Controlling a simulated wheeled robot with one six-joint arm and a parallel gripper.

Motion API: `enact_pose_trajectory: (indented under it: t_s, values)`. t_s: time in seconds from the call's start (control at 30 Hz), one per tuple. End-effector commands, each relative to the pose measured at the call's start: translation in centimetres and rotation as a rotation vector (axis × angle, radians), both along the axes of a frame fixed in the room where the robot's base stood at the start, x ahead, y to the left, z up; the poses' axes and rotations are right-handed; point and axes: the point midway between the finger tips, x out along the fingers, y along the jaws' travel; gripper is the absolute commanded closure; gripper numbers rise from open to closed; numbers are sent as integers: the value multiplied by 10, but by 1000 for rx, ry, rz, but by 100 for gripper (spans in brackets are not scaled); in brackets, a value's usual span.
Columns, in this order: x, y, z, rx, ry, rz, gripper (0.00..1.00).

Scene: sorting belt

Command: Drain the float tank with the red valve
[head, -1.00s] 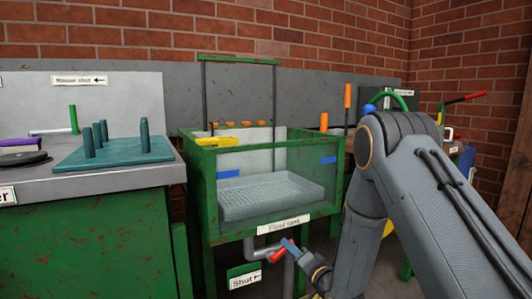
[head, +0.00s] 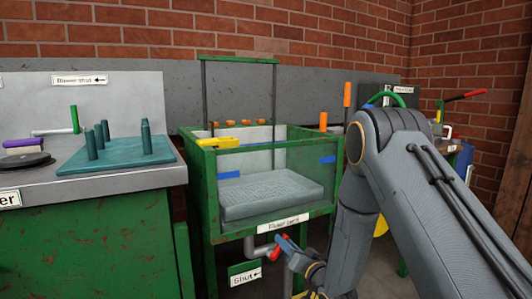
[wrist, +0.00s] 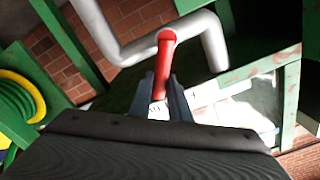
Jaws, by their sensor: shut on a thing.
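The float tank (head: 290,225) is a green-framed, clear-fronted tank in the middle of the head view. A pale grey, flat-topped body (head: 268,190) lies inside it; I cannot tell the water level. The red valve handle (head: 277,252) is on the grey pipe below the tank's front. It also shows in the wrist view as a red bar (wrist: 166,60) pointing from the pipe toward me. My gripper (wrist: 162,90) is shut on the lower end of the red handle. In the head view my gripper (head: 284,244) is beside the pipe, and its fingers partly cover the handle.
A "Shut" sign (head: 245,274) hangs left of the valve. A yellow piece (head: 218,144) sits on the tank's rim. A bench with a teal peg board (head: 115,160) stands at left. In the wrist view a green hose coil (wrist: 18,108) is at left.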

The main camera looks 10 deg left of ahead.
Motion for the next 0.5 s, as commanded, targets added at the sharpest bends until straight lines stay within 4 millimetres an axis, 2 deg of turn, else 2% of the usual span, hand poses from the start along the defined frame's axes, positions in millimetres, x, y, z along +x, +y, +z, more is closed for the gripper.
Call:
enact_pose_trajectory:
  t_s: [0.13,0.5]
  values:
    - [-4,6,4,-84,-55,5,100]
    - [-6,9,5,-139,-92,3,100]
